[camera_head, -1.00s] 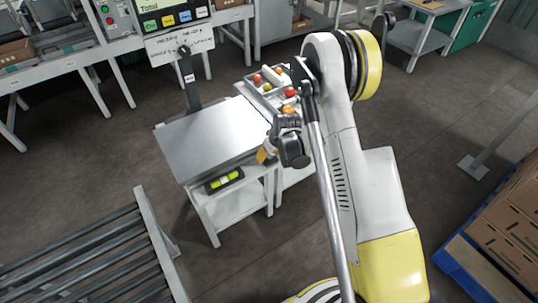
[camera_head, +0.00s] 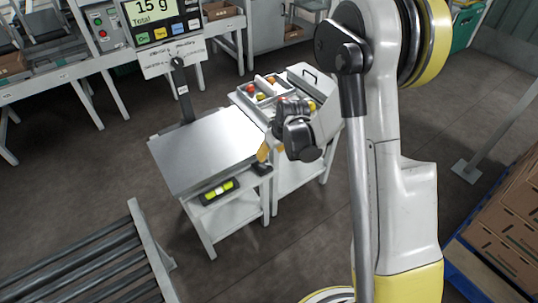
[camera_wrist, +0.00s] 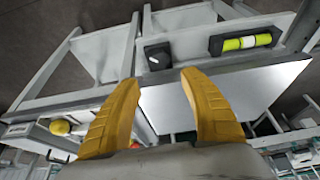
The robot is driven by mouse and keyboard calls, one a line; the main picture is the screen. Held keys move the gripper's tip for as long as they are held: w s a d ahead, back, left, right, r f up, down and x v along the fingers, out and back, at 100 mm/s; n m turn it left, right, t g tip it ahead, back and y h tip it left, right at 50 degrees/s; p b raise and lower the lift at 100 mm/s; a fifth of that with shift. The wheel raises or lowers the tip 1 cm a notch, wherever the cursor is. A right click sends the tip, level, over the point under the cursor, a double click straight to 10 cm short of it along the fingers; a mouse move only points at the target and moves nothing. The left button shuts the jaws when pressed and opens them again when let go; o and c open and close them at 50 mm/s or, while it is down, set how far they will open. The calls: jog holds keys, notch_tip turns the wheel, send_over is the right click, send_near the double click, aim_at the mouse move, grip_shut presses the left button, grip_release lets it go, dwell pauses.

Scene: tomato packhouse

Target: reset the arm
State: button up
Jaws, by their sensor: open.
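My gripper (camera_wrist: 157,100) shows in the wrist view with two yellow fingers spread apart and nothing between them. In the head view my gripper (camera_head: 264,152) is a small yellow tip at the right edge of the scale's bare metal plate (camera_head: 207,150). The plate also shows beyond the fingers in the wrist view (camera_wrist: 240,92). My arm rises on the right of the head view and is bent, hiding part of the floor and the bench behind it.
A tray (camera_head: 246,98) with red and yellow tomatoes stands behind the scale. The scale display (camera_head: 155,12) reads 15 g. A spirit level (camera_head: 219,191) is on the scale's stand. A roller conveyor (camera_head: 90,260) lies front left; cartons (camera_head: 505,225) on a blue pallet stand at right.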

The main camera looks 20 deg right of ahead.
dwell(0.4)
jog(key=s+r+m+t, duration=0.1)
jog(key=s+r, duration=0.4)
jog(key=r, duration=0.4)
jog(key=s+r+m, duration=0.1)
jog(key=s+r, duration=0.4)
jog(key=r, duration=0.3)
jog(key=s+r+t, duration=0.1)
jog(key=s+r, duration=0.2)
jog(key=s, duration=0.5)
jog(key=s+a+r+m+t+h, duration=0.1)
jog(key=s+r, duration=0.2)
jog(key=s, duration=0.4)
jog(key=shift+s+m, duration=0.3)
jog(key=shift+s, duration=0.05)
